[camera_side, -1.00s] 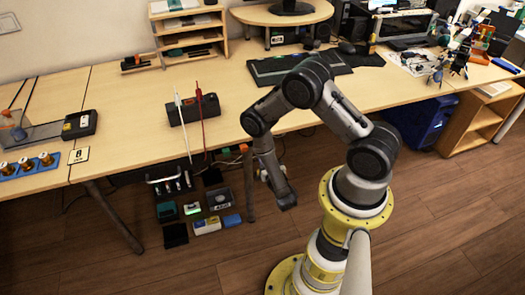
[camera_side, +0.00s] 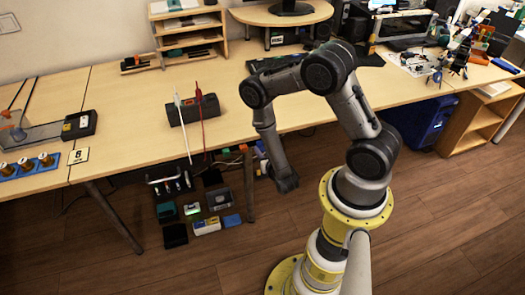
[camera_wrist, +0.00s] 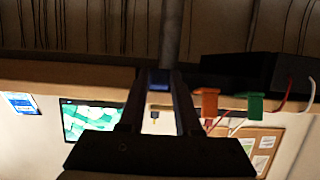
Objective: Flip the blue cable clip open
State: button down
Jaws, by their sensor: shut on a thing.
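The blue cable clip (camera_wrist: 158,78) shows in the wrist view as a small blue patch between my fingertips, at the edge of the wooden desk. My gripper (camera_wrist: 160,88) is shut on it. The fingers hide most of the clip, so whether it is open or closed cannot be told. In the side view, my gripper (camera_side: 264,166) is below the front edge of the desk, mostly hidden by my wrist, and I cannot make out the clip clearly there.
An orange clip (camera_wrist: 205,101) and a green clip (camera_wrist: 250,105) sit along the same edge to the right. A dark box (camera_wrist: 245,72) with red and white leads is close by. A desk leg (camera_side: 249,185) stands near my gripper. Small items lie on the floor below.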

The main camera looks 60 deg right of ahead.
aim_at(261, 148)
notch_tip(261, 148, up, 2)
jog(key=g+y, duration=0.4)
jog(key=shift+w+d+r+g+y, duration=0.1)
jog(key=shift+r+g+y, duration=0.2)
jog(key=shift+g+y, duration=0.45)
jog(key=shift+d+r+g+y, duration=0.1)
jog(key=shift+r+g+y, duration=0.2)
jog(key=shift+g+y, duration=0.45)
jog(key=c, duration=0.7)
grip_release()
jog(key=v, duration=1.3)
jog(key=shift+r, duration=0.45)
